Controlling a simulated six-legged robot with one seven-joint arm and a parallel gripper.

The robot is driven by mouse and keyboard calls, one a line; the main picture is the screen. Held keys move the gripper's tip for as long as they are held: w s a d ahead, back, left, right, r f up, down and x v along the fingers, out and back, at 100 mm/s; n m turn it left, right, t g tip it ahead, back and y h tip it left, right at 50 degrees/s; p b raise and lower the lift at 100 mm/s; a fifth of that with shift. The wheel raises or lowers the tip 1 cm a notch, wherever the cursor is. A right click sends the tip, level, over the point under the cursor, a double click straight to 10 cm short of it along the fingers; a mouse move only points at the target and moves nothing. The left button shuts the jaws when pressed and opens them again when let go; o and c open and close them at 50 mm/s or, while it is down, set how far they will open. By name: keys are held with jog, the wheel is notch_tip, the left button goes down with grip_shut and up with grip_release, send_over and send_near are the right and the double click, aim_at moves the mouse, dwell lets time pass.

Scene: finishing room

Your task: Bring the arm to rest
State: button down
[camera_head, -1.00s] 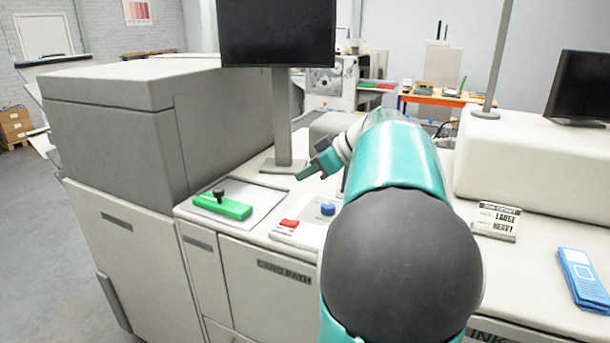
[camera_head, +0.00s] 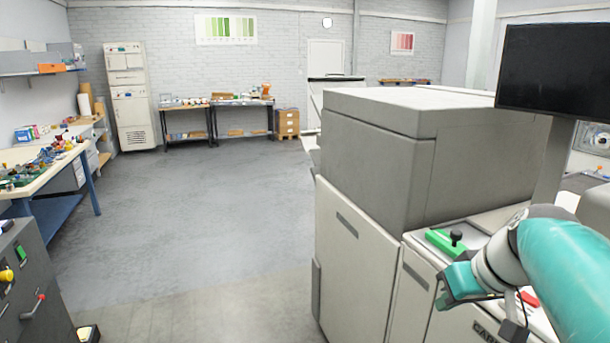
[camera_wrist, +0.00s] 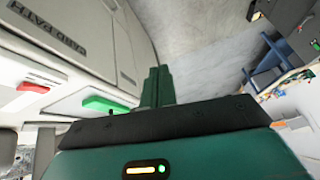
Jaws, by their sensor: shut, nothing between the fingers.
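My gripper (camera_head: 440,297) is at the lower right of the head view, in front of the beige machine's counter. Its teal fingers are shut with nothing between them. In the wrist view the shut fingers (camera_wrist: 156,86) point up past the machine's edge, with grey floor beyond. My teal arm reaches in from the right edge of the head view.
The large beige machine (camera_head: 380,165) and a black monitor (camera_head: 550,70) fill the right side. A red button (camera_head: 529,298) is beside the arm. A cluttered workbench (camera_head: 40,165) and a dark cabinet (camera_head: 30,285) stand at left. The grey floor (camera_head: 190,215) between is open.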

jog(key=s+a+f+m+h, duration=0.1)
jog(key=s+a+f+h, duration=0.1)
jog(key=s+a+f, duration=0.5)
jog(key=s+a, duration=0.2)
jog(key=a, duration=0.2)
jog(key=shift+s+a, duration=0.25)
jog(key=shift+s, duration=0.1)
jog(key=shift+f, duration=0.1)
